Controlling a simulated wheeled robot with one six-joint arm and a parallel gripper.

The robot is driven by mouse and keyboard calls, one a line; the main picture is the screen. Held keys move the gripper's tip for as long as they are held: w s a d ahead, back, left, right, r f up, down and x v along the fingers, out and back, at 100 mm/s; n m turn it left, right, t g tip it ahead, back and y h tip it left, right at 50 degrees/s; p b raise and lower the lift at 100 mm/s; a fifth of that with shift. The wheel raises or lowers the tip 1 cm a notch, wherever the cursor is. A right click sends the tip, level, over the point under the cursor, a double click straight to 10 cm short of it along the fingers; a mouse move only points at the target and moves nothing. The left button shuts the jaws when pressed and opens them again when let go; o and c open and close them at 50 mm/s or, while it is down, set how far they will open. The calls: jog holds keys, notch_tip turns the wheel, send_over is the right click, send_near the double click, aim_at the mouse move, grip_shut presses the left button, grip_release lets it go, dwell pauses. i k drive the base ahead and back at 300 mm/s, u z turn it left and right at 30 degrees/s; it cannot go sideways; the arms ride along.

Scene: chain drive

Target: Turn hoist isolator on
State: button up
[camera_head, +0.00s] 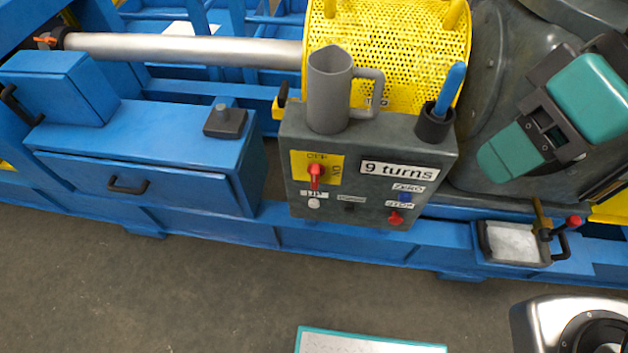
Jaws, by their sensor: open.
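The hoist isolator is a red rotary switch (316,172) on a yellow plate (335,163), at the upper left of a dark grey control box (437,155). "OFF" is printed above the knob and "ON" at its right. A red bar runs from the knob downward; its pointing end is too small to tell. My gripper (512,152), teal and black, hangs at the upper right. It is open, clear of the box and well to the right of the switch. Its fingertips are hard to make out and nothing shows in its grasp.
A grey mug (330,95) and a cup (434,126) with a blue-handled item (450,88) stand on the box. Below the switch are small buttons, a red one (395,218) among them. A "9 turns" sign (399,170) sits right. Floor in front is mostly clear.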

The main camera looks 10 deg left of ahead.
aim_at(315, 171)
jog(key=z, duration=1.2)
jog(key=k, duration=1.3)
jog(key=u, duration=1.75)
